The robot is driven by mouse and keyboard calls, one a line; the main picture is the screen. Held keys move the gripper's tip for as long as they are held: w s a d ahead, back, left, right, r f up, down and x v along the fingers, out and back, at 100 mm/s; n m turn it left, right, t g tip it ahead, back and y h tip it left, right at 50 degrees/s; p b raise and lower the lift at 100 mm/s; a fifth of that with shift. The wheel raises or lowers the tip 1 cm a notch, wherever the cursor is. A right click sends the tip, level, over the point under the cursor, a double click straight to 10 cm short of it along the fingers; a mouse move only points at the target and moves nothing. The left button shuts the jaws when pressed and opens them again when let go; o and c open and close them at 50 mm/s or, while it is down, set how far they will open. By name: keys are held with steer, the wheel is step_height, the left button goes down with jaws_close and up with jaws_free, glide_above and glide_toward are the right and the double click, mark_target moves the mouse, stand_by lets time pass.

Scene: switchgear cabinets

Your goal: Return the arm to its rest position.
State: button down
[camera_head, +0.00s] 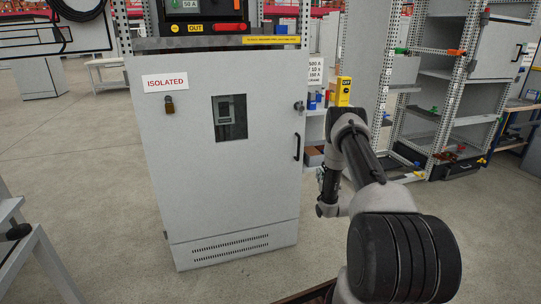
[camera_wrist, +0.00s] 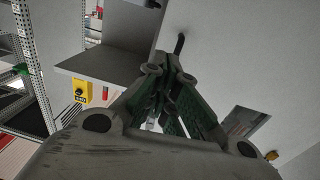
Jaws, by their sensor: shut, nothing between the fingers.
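My gripper (camera_wrist: 166,78) shows in the wrist view with its green-sided fingers drawn together and nothing between them. In the head view my arm reaches up from the lower right and folds down at the wrist, to the right of a grey cabinet (camera_head: 249,185). The gripper's fingers are hard to make out there. The cabinet door is closed, with a dark handle (camera_head: 296,146) on its right side. In the wrist view the cabinet front (camera_wrist: 225,65) lies beyond the fingers, with the handle (camera_wrist: 180,43) just above the fingertips. I cannot tell the exact gap.
The cabinet carries an ISOLATED sign (camera_head: 165,83), a padlock (camera_head: 169,106) and a window (camera_head: 229,118). A yellow switch box (camera_head: 341,91) stands behind my wrist. Open racks (camera_head: 455,90) stand at the right.

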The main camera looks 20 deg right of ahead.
steer(key=s+f+g, duration=0.5)
steer(key=f+g, duration=0.1)
steer(key=f, duration=0.6)
steer(key=s+a+m+g+y, duration=0.1)
steer(key=s+a+g, duration=0.1)
steer(key=s+g, duration=0.55)
steer(key=s+a+r+n, duration=0.1)
steer(key=s+a+r, duration=0.6)
steer(key=s+r, duration=0.4)
steer(key=s+a+r+n+y, duration=0.1)
steer(key=s+a+r, duration=0.7)
steer(key=r, duration=1.5)
steer(key=s+a+r, duration=0.8)
steer(key=s+r, duration=0.8)
steer(key=r, duration=0.1)
steer(key=shift+s+a+n+y, duration=0.15)
steer(key=shift+a+n+y, duration=0.05)
steer(key=shift+n+y, duration=0.2)
steer(key=shift+r, duration=0.1)
